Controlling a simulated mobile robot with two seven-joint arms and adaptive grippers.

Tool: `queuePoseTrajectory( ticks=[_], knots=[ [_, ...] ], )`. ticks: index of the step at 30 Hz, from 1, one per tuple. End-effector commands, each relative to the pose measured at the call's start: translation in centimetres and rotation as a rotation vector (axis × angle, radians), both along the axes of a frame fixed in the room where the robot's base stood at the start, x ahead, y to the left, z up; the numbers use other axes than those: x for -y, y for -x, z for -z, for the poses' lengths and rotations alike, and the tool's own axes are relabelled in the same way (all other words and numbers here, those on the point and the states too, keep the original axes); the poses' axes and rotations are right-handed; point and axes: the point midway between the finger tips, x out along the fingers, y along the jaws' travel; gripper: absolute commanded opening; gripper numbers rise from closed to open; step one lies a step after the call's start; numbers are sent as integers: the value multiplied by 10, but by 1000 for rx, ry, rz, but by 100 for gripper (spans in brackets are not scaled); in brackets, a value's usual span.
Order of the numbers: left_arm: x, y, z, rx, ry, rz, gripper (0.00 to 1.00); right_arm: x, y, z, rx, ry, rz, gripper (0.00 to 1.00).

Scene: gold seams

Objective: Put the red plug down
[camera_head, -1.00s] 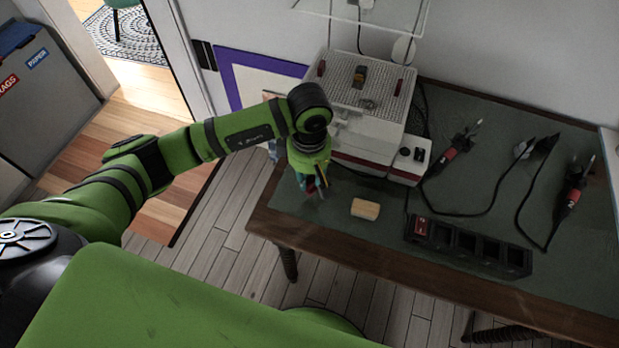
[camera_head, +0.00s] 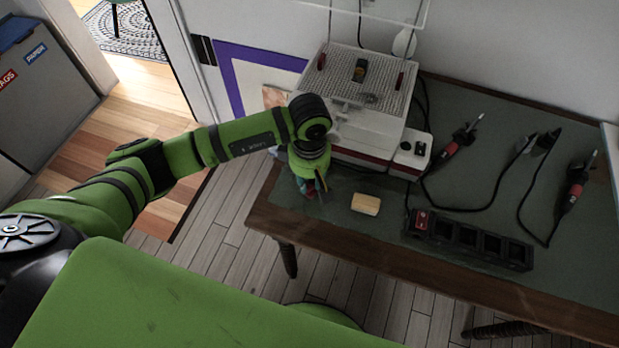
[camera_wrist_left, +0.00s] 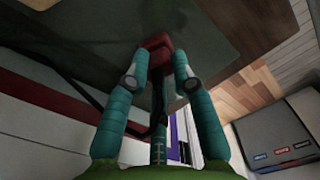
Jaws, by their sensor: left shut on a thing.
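My left gripper (camera_head: 312,188) is over the left end of the green-topped table (camera_head: 390,222), in front of the white and red machine. In the left wrist view its teal fingers (camera_wrist_left: 158,72) are closed around the red plug (camera_wrist_left: 156,42), which sits at the fingertips. A dark cable shows beside the fingers there. In the head view only a small bit of red shows at the fingers, and the gripper hides most of the plug. I cannot tell whether the plug touches the tabletop. My right gripper is not in view.
A yellowish block (camera_head: 366,204) lies just right of the gripper. A black power strip (camera_head: 470,243) with a red switch lies near the front edge. Soldering irons (camera_head: 455,142) and cables lie to the right. The machine (camera_head: 365,110) stands behind. Bare table lies around the block.

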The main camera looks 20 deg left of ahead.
Motion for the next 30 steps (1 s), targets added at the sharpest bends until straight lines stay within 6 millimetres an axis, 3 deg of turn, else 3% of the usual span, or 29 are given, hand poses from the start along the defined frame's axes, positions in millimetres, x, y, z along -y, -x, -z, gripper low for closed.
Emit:
queuePoseTrajectory(
  ticks=[1,2,12,17,19,21,30],
  knots=[
    [0,0,-1,1,0,0,37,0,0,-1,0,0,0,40],
    [0,0,-1,1,0,0,49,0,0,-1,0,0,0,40],
    [0,0,-2,1,0,0,49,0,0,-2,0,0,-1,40],
    [0,0,-13,1,0,-1,49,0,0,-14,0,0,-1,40],
    [0,-1,-21,3,1,-2,49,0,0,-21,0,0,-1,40],
    [0,-3,-32,9,3,1,49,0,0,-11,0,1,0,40],
    [0,-2,-99,7,1,0,49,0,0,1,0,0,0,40]
  ],
)
